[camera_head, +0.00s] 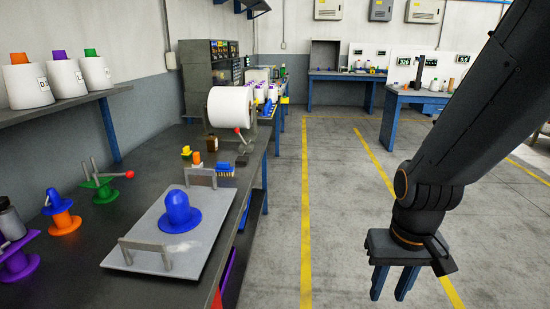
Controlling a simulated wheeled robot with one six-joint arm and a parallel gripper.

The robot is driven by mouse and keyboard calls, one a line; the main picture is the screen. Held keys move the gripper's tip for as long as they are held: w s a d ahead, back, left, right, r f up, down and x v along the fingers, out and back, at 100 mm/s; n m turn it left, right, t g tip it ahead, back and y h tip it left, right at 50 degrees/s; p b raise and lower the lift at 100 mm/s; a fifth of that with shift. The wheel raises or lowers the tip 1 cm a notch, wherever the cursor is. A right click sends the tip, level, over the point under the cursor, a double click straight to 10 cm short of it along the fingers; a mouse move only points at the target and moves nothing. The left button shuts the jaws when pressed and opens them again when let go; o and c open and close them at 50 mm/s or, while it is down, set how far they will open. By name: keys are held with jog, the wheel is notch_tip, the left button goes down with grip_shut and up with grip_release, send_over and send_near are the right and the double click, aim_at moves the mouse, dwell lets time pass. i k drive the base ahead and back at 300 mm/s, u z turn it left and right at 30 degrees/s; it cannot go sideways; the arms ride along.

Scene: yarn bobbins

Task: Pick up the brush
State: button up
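What looks like the brush (226,169), a small blue block with tan bristles, is on the dark workbench (130,180), near its right edge and just behind the grey tray (205,243). It is small in the picture, so its exact pose is hard to tell. My gripper (392,284) hangs at the lower right, over the floor and well to the right of the bench. Its fingers point down with a gap between them, and it is empty and far from the brush.
The tray has two handles and holds a blue flanged piece (179,212). A large white roll (230,107) on a stand is behind the brush. An orange-and-yellow item (196,159) is close to its left. Open floor (335,200) lies between bench and arm.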

aim_at(225, 168)
jog(key=z, duration=0.4)
jog(key=i, duration=1.75)
jog(key=u, duration=0.2)
jog(key=i, duration=1.3)
jog(key=u, duration=1.55)
jog(key=i, duration=0.75)
jog(key=u, duration=0.55)
